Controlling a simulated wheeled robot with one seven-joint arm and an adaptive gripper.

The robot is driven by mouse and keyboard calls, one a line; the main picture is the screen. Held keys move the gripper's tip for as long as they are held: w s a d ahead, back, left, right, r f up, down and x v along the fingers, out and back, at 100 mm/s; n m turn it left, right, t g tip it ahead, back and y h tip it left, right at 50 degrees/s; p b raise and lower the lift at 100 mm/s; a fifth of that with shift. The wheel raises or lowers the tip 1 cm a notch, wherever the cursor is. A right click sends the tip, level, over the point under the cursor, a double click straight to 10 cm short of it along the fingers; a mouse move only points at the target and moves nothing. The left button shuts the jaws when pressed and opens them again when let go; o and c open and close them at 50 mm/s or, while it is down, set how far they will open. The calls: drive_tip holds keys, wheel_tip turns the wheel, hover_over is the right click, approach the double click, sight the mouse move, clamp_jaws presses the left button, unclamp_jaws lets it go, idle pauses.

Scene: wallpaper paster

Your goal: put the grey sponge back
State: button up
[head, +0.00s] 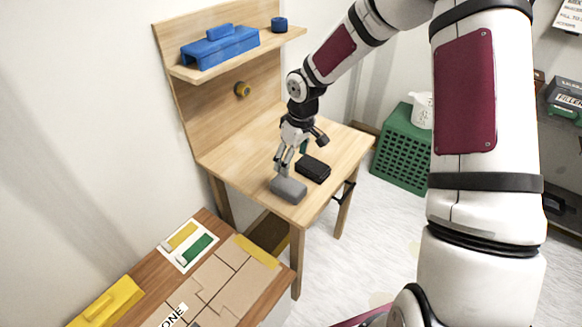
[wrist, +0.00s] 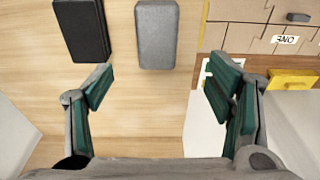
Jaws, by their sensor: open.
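The grey sponge (head: 288,189) is a rounded grey block lying on the wooden table (head: 240,160), near its front corner. In the wrist view the grey sponge (wrist: 157,35) is at the top middle, ahead of the fingertips and not between them. My gripper (head: 284,164) is just above and behind the sponge in the head view, pointing down. In the wrist view my gripper (wrist: 160,88) is open, with two green-padded fingers wide apart and only bare wood between them. The gap between fingertips and sponge is hard to judge.
A black block (head: 313,168) lies beside the sponge. A white panel (head: 168,246) with yellow and green pads lies on the lower bench, beside brown cardboard-like pieces (head: 215,283) and a yellow object (head: 108,303). A shelf (head: 270,43) holds a blue tool. A green crate (head: 402,150) stands right.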

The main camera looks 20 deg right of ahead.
drive_tip(key=s+d+r+m+t+h, duration=0.1)
drive_tip(key=s+r+m+h, duration=0.1)
drive_tip(key=s+r, duration=0.65)
drive_tip(key=s+d+r+m+h, duration=0.1)
drive_tip(key=s+r, duration=0.4)
drive_tip(key=r, duration=0.7)
drive_tip(key=s+a+r+m+t+y, duration=0.1)
drive_tip(key=s+r+m, duration=0.1)
drive_tip(key=s, duration=0.6)
drive_tip(key=s+a+r+m+t+y, duration=0.1)
drive_tip(key=s+r, duration=0.3)
drive_tip(key=s, duration=0.5)
drive_tip(key=shift+s+a+r+m+t, duration=0.25)
drive_tip(key=shift+s+r+m+t, duration=0.1)
drive_tip(key=shift+m, duration=0.15)
drive_tip(key=shift+w, duration=0.1)
